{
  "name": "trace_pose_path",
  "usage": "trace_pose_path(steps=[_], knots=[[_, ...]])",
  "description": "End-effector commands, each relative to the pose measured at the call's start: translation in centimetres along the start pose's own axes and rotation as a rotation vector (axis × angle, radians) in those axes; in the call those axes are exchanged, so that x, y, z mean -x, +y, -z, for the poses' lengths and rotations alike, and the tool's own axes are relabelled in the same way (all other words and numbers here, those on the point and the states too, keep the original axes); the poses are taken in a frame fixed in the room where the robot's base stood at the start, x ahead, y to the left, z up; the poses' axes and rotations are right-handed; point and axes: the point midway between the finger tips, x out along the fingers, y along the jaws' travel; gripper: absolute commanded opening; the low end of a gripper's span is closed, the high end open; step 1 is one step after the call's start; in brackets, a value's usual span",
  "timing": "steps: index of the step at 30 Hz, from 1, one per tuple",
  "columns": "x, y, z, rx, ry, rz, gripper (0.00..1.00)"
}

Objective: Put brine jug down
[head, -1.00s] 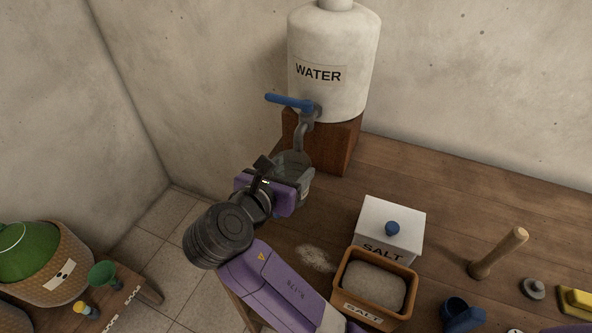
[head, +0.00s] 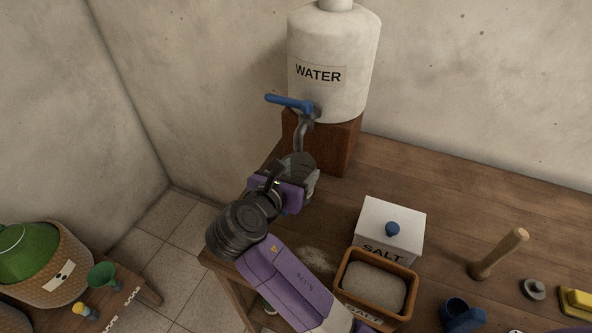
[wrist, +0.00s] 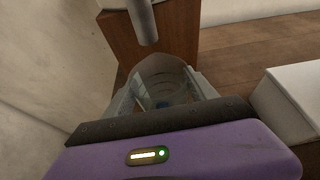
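The brine jug (head: 297,163) is a clear, see-through vessel below the water tap, in front of the wooden block. It also shows in the wrist view (wrist: 167,72), upright or nearly so, with its open top under the spout. My gripper (head: 303,182) is shut on the jug, with a finger on each side of it in the wrist view. The jug's lower part is hidden by my gripper, and I cannot tell whether its base touches the table (head: 440,190).
A white water tank (head: 335,95) with a blue tap lever (head: 289,102) stands on a wooden block (head: 347,145). A white salt box (head: 398,222) and an open salt crate (head: 352,283) are to the right. A wooden pestle (head: 498,253) stands farther right. Bare table lies between block and salt box.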

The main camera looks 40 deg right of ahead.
Motion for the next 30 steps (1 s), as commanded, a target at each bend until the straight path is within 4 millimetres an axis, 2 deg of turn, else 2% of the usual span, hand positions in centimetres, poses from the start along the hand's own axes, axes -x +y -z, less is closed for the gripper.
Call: trace_pose_path(steps=[1,3,15,20,30], knots=[[0.0,0.0,0.0,0.000,0.001,0.000,0.75],[0.0,0.0,0.0,0.000,0.001,0.000,0.87],[0.2,0.0,-0.2,-0.001,0.001,-0.001,0.87],[2.6,0.1,-0.3,0.000,0.001,-0.004,0.87],[9.4,0.1,-0.3,0.000,0.001,-0.003,0.87]])
